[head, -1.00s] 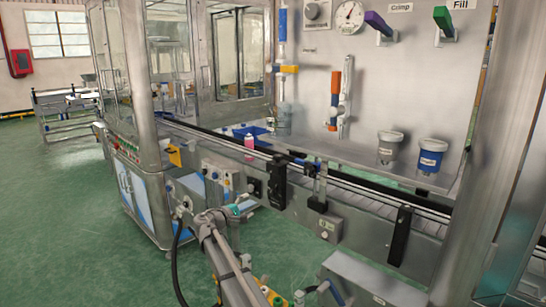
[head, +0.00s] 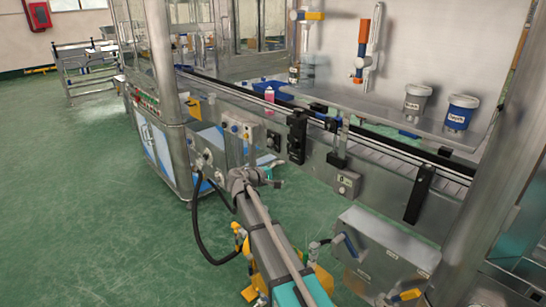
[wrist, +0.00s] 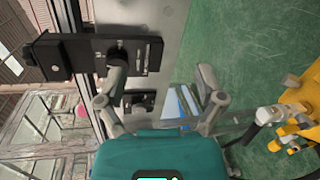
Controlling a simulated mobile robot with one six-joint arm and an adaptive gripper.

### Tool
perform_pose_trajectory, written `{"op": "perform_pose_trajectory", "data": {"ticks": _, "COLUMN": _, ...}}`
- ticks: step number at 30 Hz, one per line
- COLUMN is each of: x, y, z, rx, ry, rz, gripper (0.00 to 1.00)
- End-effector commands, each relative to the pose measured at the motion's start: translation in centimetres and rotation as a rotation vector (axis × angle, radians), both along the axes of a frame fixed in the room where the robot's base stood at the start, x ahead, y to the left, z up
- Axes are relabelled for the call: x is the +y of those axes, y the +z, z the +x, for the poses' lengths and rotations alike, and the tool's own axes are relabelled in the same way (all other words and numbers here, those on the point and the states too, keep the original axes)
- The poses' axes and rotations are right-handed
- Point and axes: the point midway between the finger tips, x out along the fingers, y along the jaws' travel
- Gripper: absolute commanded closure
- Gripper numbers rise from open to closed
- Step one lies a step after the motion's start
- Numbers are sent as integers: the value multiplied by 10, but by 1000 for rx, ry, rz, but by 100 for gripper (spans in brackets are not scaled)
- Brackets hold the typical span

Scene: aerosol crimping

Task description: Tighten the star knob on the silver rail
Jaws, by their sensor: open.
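The silver rail (head: 390,155) runs along the conveyor front in the head view. Black clamp blocks sit along it, one (head: 297,137) near the middle. In the wrist view a round black knob (wrist: 118,54) stands on a black block; its star shape is too small to tell. My gripper (wrist: 162,75) is open and empty, its two fingers spread wide. The left fingertip overlaps the knob's lower edge in that view; I cannot tell whether they touch. In the head view my gripper (head: 265,180) is low in front of the conveyor, left of the grey box.
A pink can (head: 268,93) stands on the conveyor. A small grey button box (head: 347,184) and a larger grey box (head: 382,245) are at the front right. Two labelled cups (head: 460,112) stand on the back shelf. Green floor (head: 110,220) is open at the left.

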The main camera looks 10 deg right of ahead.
Motion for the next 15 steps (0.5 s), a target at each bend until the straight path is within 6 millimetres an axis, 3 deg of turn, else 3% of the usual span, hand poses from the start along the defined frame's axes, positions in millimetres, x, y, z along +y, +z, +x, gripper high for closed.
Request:
{"op": "perform_pose_trajectory", "data": {"ticks": 1, "x": -14, "y": -9, "z": -19, "rx": 6, "ry": -25, "rz": 56, "gripper": 13}}
{"op": "perform_pose_trajectory", "data": {"ticks": 6, "x": -48, "y": -48, "z": -74, "rx": 37, "ry": -129, "rz": 290, "gripper": 13}}
{"op": "perform_pose_trajectory", "data": {"ticks": 15, "x": -75, "y": -108, "z": -181, "rx": 97, "ry": -333, "rz": 722, "gripper": 13}}
